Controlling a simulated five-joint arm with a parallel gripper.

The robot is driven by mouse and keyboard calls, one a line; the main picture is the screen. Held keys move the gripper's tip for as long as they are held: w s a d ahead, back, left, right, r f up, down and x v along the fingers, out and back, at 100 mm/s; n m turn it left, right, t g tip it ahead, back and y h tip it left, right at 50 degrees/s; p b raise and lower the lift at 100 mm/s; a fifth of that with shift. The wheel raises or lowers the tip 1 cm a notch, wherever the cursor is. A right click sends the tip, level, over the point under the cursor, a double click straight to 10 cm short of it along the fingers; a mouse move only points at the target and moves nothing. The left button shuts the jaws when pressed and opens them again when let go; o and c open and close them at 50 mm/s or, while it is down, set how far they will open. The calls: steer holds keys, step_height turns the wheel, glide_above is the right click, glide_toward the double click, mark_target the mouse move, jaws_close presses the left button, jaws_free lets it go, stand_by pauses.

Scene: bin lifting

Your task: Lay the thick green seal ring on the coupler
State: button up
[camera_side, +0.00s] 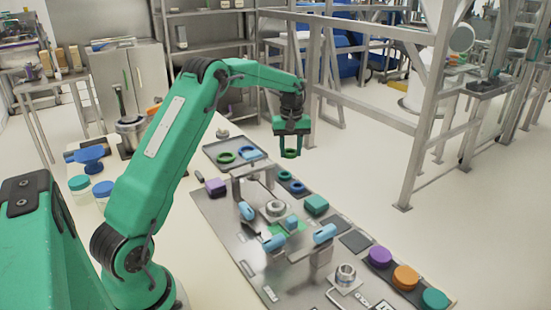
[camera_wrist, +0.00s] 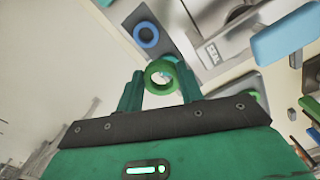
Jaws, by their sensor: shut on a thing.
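Another green ring (camera_side: 225,161) lies in the grey tray. A round metal fitting (camera_side: 276,209) stands mid-plate and a second metal fitting (camera_side: 346,272) stands on a light base nearer the front. I cannot tell for certain which is the coupler. Both are well apart from the held ring.
Light-blue clamps (camera_side: 324,234) and a metal bracket (camera_side: 237,172) rise from the plate. Purple, orange and teal caps line the right edge.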

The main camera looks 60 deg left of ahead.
stand_by(0.3)
glide_toward(276, 205)
steer(key=shift+w+a+f, duration=0.2)
steer(key=shift+w+a, duration=0.15)
steer(key=shift+w, duration=0.3)
steer(key=shift+s+d+f, duration=0.1)
steer(key=shift+s+d, duration=0.3)
steer(key=shift+s, duration=0.2)
steer(key=shift+f, duration=0.15)
steer(key=shift+f, duration=2.2)
steer(key=shift+f, duration=1.05)
stand_by(1.1)
